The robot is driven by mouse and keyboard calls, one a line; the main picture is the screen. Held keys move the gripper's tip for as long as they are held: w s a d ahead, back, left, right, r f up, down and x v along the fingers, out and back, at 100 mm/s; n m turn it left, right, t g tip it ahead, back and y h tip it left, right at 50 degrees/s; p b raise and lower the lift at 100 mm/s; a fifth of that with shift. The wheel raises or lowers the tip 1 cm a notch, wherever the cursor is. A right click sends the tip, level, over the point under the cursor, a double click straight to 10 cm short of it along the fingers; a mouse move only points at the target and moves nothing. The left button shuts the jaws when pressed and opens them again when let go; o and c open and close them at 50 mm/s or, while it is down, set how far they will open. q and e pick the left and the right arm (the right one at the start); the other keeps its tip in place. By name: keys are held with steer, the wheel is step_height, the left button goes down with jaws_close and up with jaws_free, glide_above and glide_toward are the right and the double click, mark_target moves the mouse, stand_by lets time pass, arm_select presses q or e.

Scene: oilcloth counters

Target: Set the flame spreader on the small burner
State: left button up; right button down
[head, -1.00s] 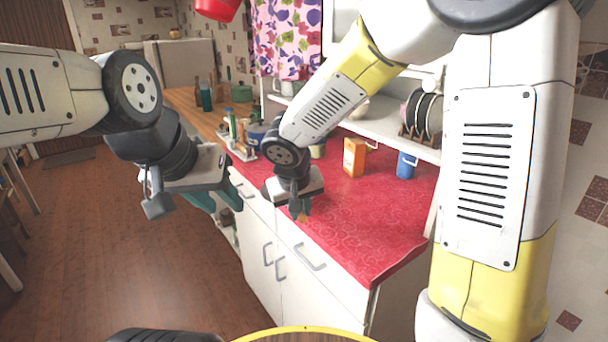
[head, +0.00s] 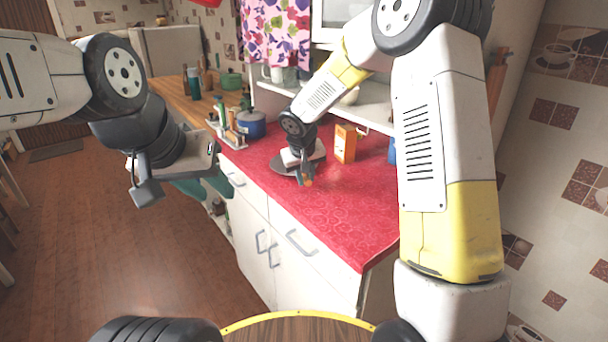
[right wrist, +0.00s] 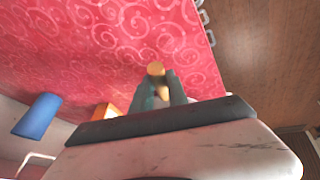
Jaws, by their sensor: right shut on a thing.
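My right gripper (head: 306,176) is over the red counter, its fingers shut on a small orange-brown, handle-like piece (head: 309,183). In the right wrist view this piece (right wrist: 155,69) sticks out between the dark green fingertips. I see no small burner in either view.
An orange box (head: 345,144) stands on the red counter (head: 345,205), close behind my right gripper. A blue pot (head: 251,124) and a rack of bottles (head: 229,128) stand further left. A blue cup (right wrist: 37,116) shows in the right wrist view. The counter's front is clear.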

steer(key=shift+f, duration=0.75)
steer(key=c, duration=1.3)
jaws_free()
